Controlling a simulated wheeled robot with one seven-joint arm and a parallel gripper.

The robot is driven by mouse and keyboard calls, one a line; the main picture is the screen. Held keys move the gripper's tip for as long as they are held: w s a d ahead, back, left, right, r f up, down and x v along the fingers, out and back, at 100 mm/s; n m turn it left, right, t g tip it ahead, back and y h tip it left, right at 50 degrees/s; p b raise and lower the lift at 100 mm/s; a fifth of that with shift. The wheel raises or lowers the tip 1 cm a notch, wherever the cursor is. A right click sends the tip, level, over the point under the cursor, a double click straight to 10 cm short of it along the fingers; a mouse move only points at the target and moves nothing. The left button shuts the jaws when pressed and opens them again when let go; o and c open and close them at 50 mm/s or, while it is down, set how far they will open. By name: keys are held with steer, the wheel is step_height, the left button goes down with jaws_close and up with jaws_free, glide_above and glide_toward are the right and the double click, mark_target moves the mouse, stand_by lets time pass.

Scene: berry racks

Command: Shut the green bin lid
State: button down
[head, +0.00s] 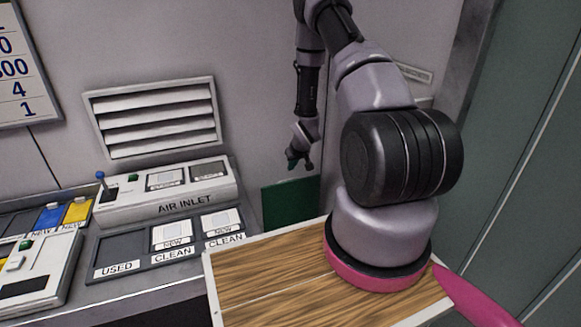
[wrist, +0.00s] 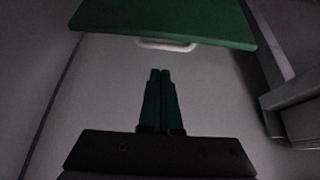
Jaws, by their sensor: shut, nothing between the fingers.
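The green bin lid (wrist: 165,18) shows in the wrist view as a flat green panel across the top, with a pale handle (wrist: 167,45) at its lower edge. In the head view a green panel (head: 290,205) stands against the wall behind the wooden top; its lower part is hidden. My gripper (wrist: 160,73) has its two green fingers together and empty, pointing toward the handle with a visible gap. In the head view my gripper (head: 298,163) hangs just above the green panel. The bin's body cannot be made out.
A wooden top (head: 270,285) lies in front, under my arm's base. At left stands a grey console (head: 130,245) with labelled slots and an air inlet box (head: 185,205). A louvred vent (head: 155,118) is on the wall. A dark grey structure (wrist: 300,105) stands right in the wrist view.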

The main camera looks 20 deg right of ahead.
steer(key=x, duration=0.7)
steer(key=shift+w+f, duration=0.1)
